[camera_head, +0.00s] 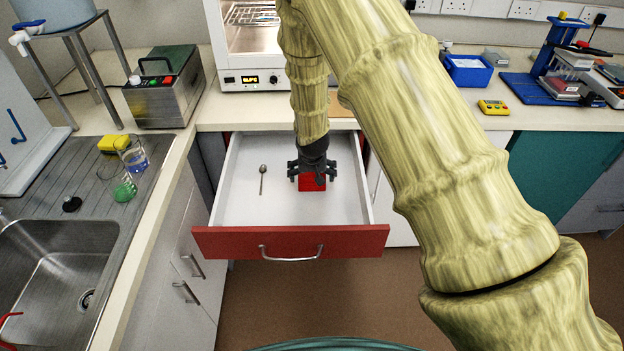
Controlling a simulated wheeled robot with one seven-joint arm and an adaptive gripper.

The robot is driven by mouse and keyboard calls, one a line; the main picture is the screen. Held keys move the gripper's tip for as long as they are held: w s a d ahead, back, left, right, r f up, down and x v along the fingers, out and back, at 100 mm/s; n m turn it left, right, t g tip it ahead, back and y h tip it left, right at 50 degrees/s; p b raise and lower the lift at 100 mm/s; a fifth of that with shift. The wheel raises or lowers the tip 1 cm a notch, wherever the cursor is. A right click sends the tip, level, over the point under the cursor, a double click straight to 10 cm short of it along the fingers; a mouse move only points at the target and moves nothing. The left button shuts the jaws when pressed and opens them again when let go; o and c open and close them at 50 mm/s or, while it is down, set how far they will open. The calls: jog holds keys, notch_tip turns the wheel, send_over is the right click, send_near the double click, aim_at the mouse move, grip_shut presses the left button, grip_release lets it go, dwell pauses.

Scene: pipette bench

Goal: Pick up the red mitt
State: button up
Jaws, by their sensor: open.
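The red mitt (312,186) appears as a small red shape lying in the open drawer (240,203), right of the drawer's middle. My gripper (313,178) points down into the drawer, right over the red shape, with its dark fingers spread to either side. The gripper is open. The upper part of the red shape is hidden behind the gripper. I cannot tell whether the fingers touch it.
A metal spoon (262,180) lies in the drawer left of the gripper. The drawer's red front (290,242) with its handle stands at the near side. An oven (252,50) stands on the bench behind. A sink (50,265) is at left.

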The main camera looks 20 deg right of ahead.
jog(key=c, duration=1)
